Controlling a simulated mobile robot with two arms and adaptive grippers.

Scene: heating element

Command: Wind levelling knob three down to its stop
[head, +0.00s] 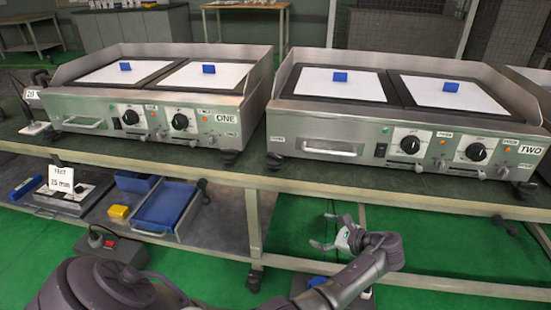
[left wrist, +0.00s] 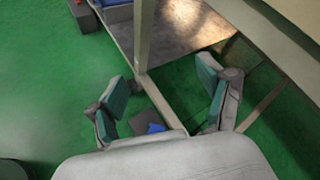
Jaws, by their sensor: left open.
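My left gripper (head: 323,230) is open and empty, below the bench's front edge and over the green floor. In the left wrist view its two fingers (left wrist: 161,80) are spread with nothing between them. My right gripper is not in view.
Griddle ONE (head: 60,98) and griddle TWO (head: 300,105) stand on the bench (head: 350,185). A bench leg (head: 253,225) stands left of my gripper.

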